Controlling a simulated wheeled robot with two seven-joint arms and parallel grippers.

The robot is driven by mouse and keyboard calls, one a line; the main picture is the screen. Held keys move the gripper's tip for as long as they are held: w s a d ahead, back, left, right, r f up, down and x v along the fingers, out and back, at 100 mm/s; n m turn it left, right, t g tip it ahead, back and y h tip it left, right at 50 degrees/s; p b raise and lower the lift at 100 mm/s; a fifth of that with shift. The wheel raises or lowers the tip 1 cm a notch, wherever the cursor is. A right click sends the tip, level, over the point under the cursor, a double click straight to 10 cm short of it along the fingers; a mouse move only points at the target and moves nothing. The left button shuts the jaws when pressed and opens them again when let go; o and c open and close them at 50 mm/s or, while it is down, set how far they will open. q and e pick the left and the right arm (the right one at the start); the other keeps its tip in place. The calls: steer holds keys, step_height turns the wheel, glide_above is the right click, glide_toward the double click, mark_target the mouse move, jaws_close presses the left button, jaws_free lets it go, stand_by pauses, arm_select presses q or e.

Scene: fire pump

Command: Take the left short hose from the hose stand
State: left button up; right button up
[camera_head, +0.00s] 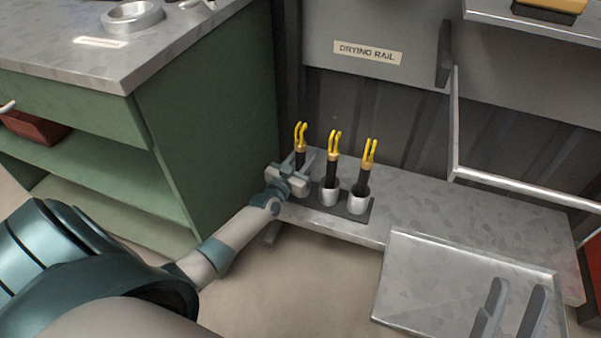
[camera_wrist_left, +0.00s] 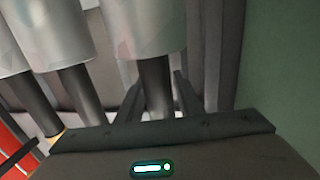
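Three short black hoses with yellow forked ends stand upright in silver cups on the hose stand (camera_head: 347,225). They are the left short hose (camera_head: 300,157), the middle hose (camera_head: 332,170) and the right hose (camera_head: 365,176). My left gripper (camera_head: 301,158) is at the left hose, its fingers spread on either side of it. In the left wrist view the left hose (camera_wrist_left: 157,85) stands between the open fingers, with its silver cup (camera_wrist_left: 147,30) above in the picture. My right gripper (camera_head: 511,308) is open and empty at the lower right, over the metal tray.
The stand sits on a grey metal bench (camera_head: 430,212). A shallow metal tray (camera_head: 420,270) is at the bench's front right. A green cabinet (camera_head: 205,140) rises close to the left of my left gripper. A drying rail panel (camera_head: 400,35) is behind the hoses.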

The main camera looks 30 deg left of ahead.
arm_select(q)
jaws_close()
steer(key=shift+r, duration=0.15)
